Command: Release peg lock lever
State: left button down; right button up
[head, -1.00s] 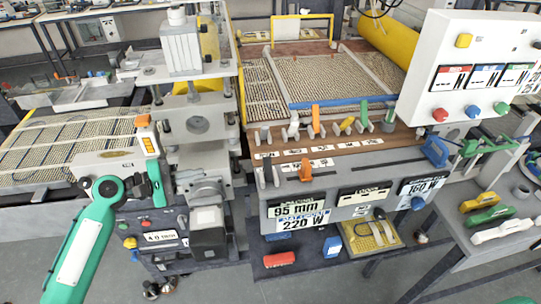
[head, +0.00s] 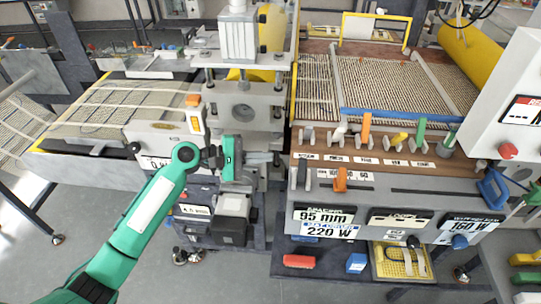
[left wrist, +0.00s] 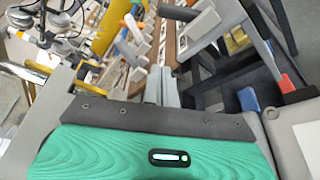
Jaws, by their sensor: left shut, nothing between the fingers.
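Several levers stand on the brown panel in the head view: a grey one (head: 307,137), a white one (head: 340,130), an orange one (head: 366,127), a yellow one (head: 398,139) and a green one (head: 420,129). A dark lever (head: 303,168) and a short orange lever (head: 341,179) sit on the front edge. The labels are too small to tell which is the peg lock lever. My left gripper (head: 277,158) is shut and empty, just left of the panel, in front of the grey press. Its closed fingers (left wrist: 163,86) show in the left wrist view. My right gripper is not in view.
The grey press column (head: 240,105) stands close behind my left gripper. A blue handle (head: 491,187) is at the panel's right. Below are a red block (head: 298,261), a blue block (head: 357,263) and a yellow tray (head: 381,272). The floor in front is clear.

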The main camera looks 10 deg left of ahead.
aim_at(302, 171)
pick_arm(q)
jog(key=p+x, duration=0.1)
jog(key=x, duration=0.1)
jog(key=p+x, duration=0.1)
jog(key=x, duration=0.2)
jog(key=p+x, duration=0.1)
jog(key=x, duration=0.1)
jog(key=shift+d+r, duration=0.25)
jog(key=shift+d, duration=0.1)
jog(key=shift+s+d+r+p, duration=0.1)
jog(key=shift+s+r+p, duration=0.15)
jog(key=shift+s+p, duration=0.3)
jog(key=shift+s+d+r+p, duration=0.15)
jog(key=shift+s+r+p, duration=0.1)
jog(key=shift+s+p, duration=0.25)
jog(key=shift+s+a+r+p, duration=0.1)
jog(key=shift+s+r+p, duration=0.15)
jog(key=shift+s, duration=0.25)
jog(key=shift+s+f, duration=0.1)
